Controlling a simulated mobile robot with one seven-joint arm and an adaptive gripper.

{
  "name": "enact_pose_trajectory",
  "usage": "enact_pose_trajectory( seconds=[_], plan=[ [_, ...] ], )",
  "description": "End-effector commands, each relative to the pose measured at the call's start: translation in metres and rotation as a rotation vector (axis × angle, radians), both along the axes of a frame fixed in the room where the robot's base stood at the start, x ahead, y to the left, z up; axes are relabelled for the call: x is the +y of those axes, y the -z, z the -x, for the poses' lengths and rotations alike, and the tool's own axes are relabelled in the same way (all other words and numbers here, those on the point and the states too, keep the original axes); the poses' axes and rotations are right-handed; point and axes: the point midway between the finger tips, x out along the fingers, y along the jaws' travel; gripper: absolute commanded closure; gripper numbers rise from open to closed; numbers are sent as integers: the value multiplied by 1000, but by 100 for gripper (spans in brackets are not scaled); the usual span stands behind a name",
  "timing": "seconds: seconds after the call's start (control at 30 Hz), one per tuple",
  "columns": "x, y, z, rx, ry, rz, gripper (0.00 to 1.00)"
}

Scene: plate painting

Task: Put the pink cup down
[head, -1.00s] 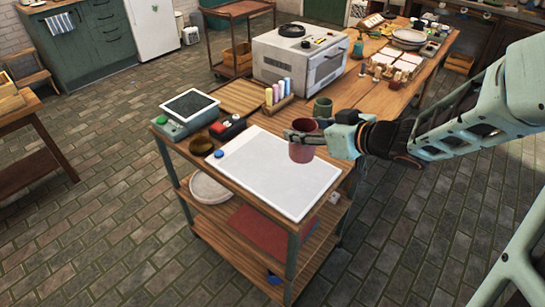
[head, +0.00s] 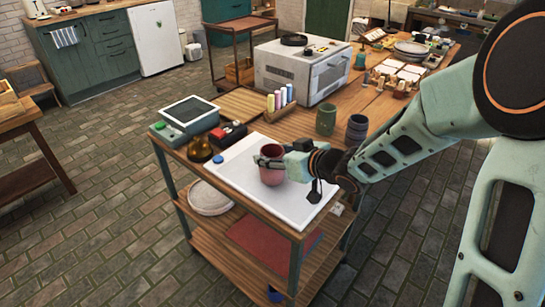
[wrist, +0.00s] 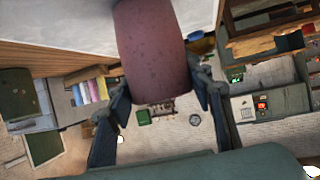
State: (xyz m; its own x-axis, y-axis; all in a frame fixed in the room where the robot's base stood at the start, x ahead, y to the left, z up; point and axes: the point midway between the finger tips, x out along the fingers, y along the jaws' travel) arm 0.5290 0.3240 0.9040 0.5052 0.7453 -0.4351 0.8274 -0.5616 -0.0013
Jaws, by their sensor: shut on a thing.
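The pink cup (head: 272,174) is upright in my gripper (head: 270,160), over the white mat (head: 237,172) on the cart's top. I cannot tell whether its base touches the mat. In the wrist view the pink cup (wrist: 155,55) lies between the two dark fingers of my gripper (wrist: 160,90), which are shut on its sides. The cup's far end runs out of that frame. The part of the mat behind the cup and gripper is hidden in the head view.
A green cup (head: 326,120) and a dark grey cup (head: 357,129) stand behind the mat. The mat's front is clear.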

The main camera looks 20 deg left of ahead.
Motion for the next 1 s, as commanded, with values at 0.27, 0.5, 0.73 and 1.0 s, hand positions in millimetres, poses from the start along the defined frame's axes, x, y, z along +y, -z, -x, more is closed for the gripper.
enact_pose_trajectory(
  seconds=[0.27, 0.5, 0.73, 1.0],
  plan=[
    [0, 2, 0, -2, 0, -1, 87],
    [0, 2, 0, -1, 0, 1, 35],
    [0, 2, 0, -1, 0, 1, 35],
    [-23, -17, 14, -2, 2, 3, 35]
  ],
)
